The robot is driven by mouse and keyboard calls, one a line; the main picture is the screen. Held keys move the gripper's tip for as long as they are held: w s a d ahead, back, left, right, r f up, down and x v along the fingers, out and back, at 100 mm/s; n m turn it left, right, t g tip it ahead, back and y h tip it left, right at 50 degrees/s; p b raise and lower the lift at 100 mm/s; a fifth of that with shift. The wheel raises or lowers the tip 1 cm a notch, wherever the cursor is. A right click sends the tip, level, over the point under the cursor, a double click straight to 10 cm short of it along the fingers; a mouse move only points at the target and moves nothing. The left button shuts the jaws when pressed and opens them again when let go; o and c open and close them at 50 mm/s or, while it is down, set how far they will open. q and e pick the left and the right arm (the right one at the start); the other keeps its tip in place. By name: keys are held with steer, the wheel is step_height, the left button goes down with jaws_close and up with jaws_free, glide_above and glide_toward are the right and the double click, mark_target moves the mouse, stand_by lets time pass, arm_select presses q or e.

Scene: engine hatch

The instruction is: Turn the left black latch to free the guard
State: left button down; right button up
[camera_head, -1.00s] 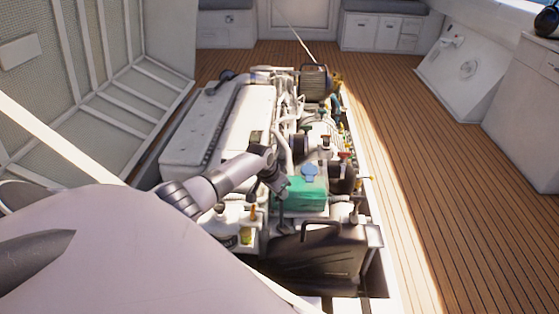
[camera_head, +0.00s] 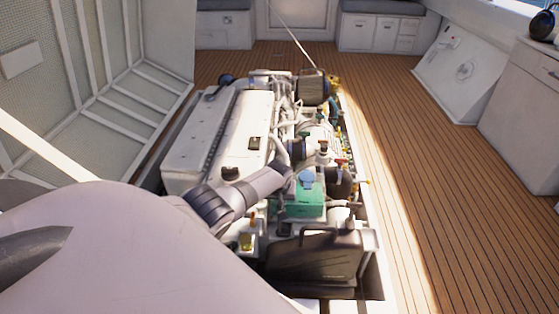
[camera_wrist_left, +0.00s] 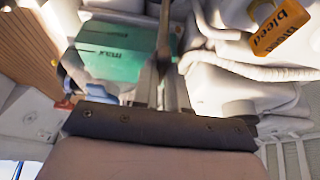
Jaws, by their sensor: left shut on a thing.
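The dark brown guard (camera_head: 312,262) with a raised handle stands at the near end of the engine. My left arm reaches over the engine from the left, and its end lies by the green box (camera_head: 305,198). My left gripper (camera_wrist_left: 160,82) shows in the left wrist view, its fingers close together around the lower end of a narrow dark bar (camera_wrist_left: 164,30), which appears to be the left black latch. The fingers hide part of the bar. In the head view my arm hides much of this area. My right gripper is not in view.
The green box (camera_wrist_left: 110,52) is close beside the fingers in the wrist view. The wooden deck (camera_head: 440,210) right of the engine is clear.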

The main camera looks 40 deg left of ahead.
arm_select(q)
steer(key=shift+w, duration=0.1)
stand_by(0.4)
steer(key=c, duration=1.2)
jaws_free()
steer(key=shift+o, duration=0.2)
steer(key=shift+r, duration=0.15)
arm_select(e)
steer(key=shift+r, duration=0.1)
arm_select(q)
steer(key=shift+r+p, duration=0.2)
steer(key=shift+p, duration=0.15)
steer(key=p+v, duration=0.4)
steer(key=v, duration=0.1)
steer(key=shift+p+v, duration=0.6)
steer(key=shift+v, duration=0.2)
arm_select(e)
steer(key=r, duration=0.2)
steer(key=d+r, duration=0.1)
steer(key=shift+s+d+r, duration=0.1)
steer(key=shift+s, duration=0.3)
arm_select(q)
steer(key=shift+d, duration=0.1)
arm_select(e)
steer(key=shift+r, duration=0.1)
